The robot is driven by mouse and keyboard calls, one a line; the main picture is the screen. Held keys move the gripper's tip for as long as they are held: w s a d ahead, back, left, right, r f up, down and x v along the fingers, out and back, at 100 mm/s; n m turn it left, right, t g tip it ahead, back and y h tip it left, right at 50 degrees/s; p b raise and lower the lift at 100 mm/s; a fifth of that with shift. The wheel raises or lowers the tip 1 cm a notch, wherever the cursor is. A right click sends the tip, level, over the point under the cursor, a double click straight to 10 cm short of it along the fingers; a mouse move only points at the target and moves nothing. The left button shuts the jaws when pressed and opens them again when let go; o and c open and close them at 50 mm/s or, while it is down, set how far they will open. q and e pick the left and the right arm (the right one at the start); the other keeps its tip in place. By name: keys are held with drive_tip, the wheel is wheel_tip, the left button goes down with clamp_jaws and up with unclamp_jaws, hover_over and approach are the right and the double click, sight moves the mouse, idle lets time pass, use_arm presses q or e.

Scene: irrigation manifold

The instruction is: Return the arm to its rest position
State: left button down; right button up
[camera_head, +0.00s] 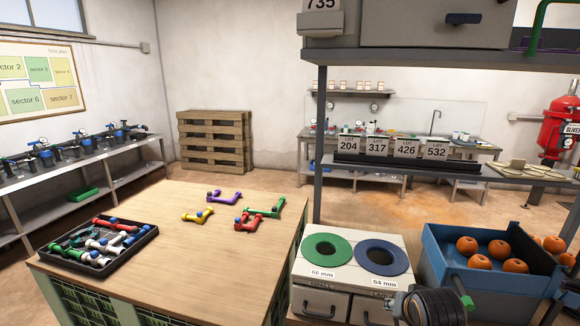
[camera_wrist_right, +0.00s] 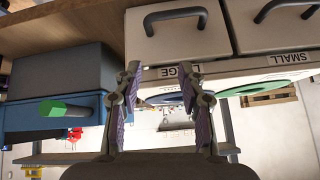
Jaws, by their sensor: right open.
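My right gripper (camera_wrist_right: 160,98) shows in the right wrist view with its two purple-padded fingers apart and nothing between them. It is in front of the white sorting box with drawers marked SMALL and LARGE (camera_wrist_right: 240,80), whose picture is inverted there. In the head view this box (camera_head: 338,283) stands at the lower right. A dark ribbed part at the bottom right of the head view seems to be my right arm; its fingers cannot be made out there. My left arm and gripper are not in view.
A blue crate (camera_head: 440,272) with oranges (camera_head: 478,262) stands right of the sorting box, near my right arm. The wooden table (camera_head: 170,230) holds a black tray (camera_head: 75,272) of fittings and several loose coloured fittings (camera_head: 258,213). A shelf (camera_head: 430,58) hangs overhead at the right.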

drive_tip(key=s+a+f+n+g+y, duration=0.1)
drive_tip(key=s+f+n+g, duration=0.15)
drive_tip(key=s+f, duration=0.65)
drive_tip(key=s+a+f+n+g, duration=0.1)
drive_tip(key=s+f+n+g, duration=0.3)
drive_tip(key=s, duration=0.9)
wheel_tip(320, 180, down, 31)
drive_tip(key=s+d+m+t+b, duration=0.1)
drive_tip(key=s+d+b, duration=0.1)
drive_tip(key=b, duration=0.2)
drive_tip(key=s+d+f+b, duration=0.1)
drive_tip(key=s+f+b, duration=0.1)
drive_tip(key=s+f, duration=1.6)
drive_tip(key=shift+d+f+g, duration=0.25)
drive_tip(key=shift+f+g, duration=0.2)
drive_tip(key=shift+s+m, duration=0.1)
drive_tip(key=shift+m, duration=0.15)
